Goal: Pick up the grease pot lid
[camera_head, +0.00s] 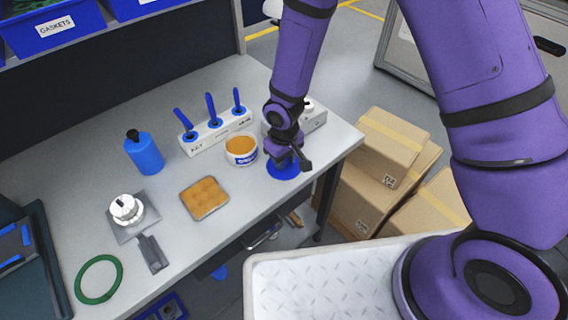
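The grease pot lid (284,171) is a flat blue disc near the right end of the grey workbench. My gripper (283,160) points down right over it and hides its far part. I cannot tell whether the fingers touch the lid or how far apart they are. The open grease pot (241,150), white with a blue label and orange-brown grease inside, stands just left of my gripper.
A key rack (215,133) with blue-handled keys stands behind the pot. A blue bottle (145,154), a tan pad (204,198), a machined part (126,209) and a green ring (98,279) sit further left. Cardboard boxes (385,150) stand right of the bench.

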